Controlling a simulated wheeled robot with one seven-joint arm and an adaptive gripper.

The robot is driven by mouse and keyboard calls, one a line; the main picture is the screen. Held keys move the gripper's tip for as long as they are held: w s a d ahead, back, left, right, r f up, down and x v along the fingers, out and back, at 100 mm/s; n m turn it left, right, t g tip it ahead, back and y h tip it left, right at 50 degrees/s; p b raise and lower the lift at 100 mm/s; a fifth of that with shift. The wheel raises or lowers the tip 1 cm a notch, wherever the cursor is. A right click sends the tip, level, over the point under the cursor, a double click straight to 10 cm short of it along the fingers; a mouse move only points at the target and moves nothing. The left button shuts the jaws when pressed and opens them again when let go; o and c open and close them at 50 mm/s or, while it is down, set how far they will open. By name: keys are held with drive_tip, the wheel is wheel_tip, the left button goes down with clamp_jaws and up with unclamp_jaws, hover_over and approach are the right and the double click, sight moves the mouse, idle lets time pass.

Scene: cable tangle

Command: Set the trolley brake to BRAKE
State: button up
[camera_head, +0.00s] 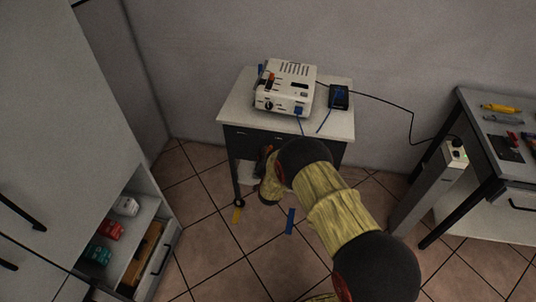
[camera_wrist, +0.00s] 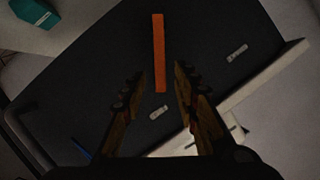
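The trolley (camera_head: 232,118) stands against the back wall, with a pale top and a dark front. In the wrist view a dark panel (camera_wrist: 90,70) fills most of the picture. An orange bar (camera_wrist: 158,40) lies upright in the picture on it, its lower end between my fingertips. Two small pale labels, one right of the bar (camera_wrist: 237,53) and one below it (camera_wrist: 159,112), are too small to read. My gripper (camera_wrist: 157,73) is open, with a finger on each side of the bar's lower end and gaps at both sides. My arm hides the trolley's lower front in the head view.
A white device (camera_head: 287,85) and a dark box (camera_head: 339,97) with blue cables sit on the trolley. A black cable runs to a socket post (camera_head: 455,152) by the tool bench (camera_head: 485,135). An open-shelved cabinet (camera_head: 150,210) stands left. Blue tape (camera_head: 290,221) marks the floor.

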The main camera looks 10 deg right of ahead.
drive_tip(key=b+x, duration=0.1)
drive_tip(key=x, duration=0.2)
drive_tip(key=shift+c, duration=0.7)
clamp_jaws()
idle(0.4)
